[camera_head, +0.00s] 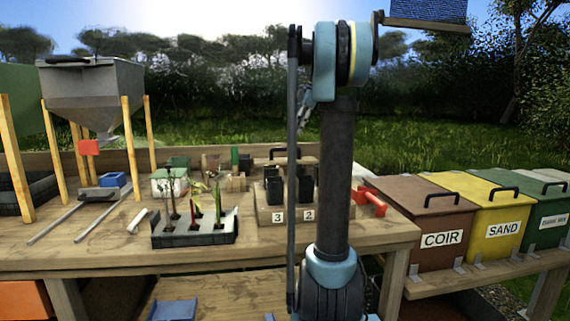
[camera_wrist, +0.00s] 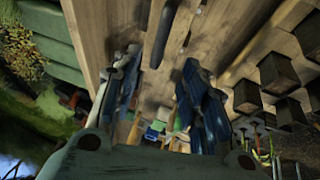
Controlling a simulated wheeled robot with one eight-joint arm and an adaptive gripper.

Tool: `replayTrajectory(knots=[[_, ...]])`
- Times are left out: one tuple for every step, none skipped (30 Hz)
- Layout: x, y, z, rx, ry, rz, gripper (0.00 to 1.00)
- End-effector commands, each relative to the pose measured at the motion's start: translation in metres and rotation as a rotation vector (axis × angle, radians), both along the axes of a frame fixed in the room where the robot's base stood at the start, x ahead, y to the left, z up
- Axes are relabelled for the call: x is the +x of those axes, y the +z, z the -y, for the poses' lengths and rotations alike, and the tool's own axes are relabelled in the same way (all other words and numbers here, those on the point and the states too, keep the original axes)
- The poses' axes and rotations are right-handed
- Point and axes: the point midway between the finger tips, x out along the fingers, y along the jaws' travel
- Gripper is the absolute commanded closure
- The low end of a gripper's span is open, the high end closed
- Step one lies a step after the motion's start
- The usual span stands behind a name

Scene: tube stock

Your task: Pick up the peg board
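What looks like the peg board (camera_head: 279,159) is a wooden piece with a black bar handle at the back of the bench, left of my upright arm in the head view. It is partly hidden by black pots. In the wrist view, a dark bar (camera_wrist: 160,35) lies over bare wood ahead of the fingers and may be that handle. My gripper (camera_wrist: 163,85) is open, its two blue-grey fingers apart with nothing held between them. The gripper does not show clearly in the head view.
Black pots (camera_head: 274,190) stand in a numbered wooden rack; more show at the right of the wrist view (camera_wrist: 278,72). A seedling tray (camera_head: 195,239) lies left of it. A red handle (camera_head: 370,200) is close right of my arm. Lidded bins (camera_head: 430,210) stand farther right.

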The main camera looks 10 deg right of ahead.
Motion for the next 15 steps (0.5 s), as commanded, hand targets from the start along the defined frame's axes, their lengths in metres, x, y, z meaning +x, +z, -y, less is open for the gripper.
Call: replayTrajectory(knots=[[0.002,-0.009,-0.004,0.000,0.002,0.001,0.60],[0.003,-0.014,-0.006,0.000,0.002,0.001,0.60],[0.004,-0.020,-0.009,-0.001,0.003,0.001,0.60],[0.005,-0.025,-0.011,-0.001,0.003,0.000,0.60],[0.006,-0.030,-0.013,-0.001,0.003,0.000,0.60],[0.007,-0.036,-0.016,0.000,0.003,0.000,0.60],[0.008,-0.040,-0.018,0.000,0.003,0.000,0.60],[0.008,-0.044,-0.020,0.000,0.003,0.000,0.60],[0.010,-0.049,-0.022,0.000,0.003,0.000,0.60],[0.010,-0.052,-0.023,0.000,0.003,0.000,0.60],[0.011,-0.055,-0.024,0.000,0.003,0.000,0.60],[0.011,-0.059,-0.026,0.000,0.003,0.000,0.60],[0.012,-0.060,-0.027,0.000,0.002,0.000,0.60],[0.012,-0.062,-0.027,0.000,0.002,0.000,0.60],[0.012,-0.063,-0.028,0.000,0.002,0.000,0.60]])
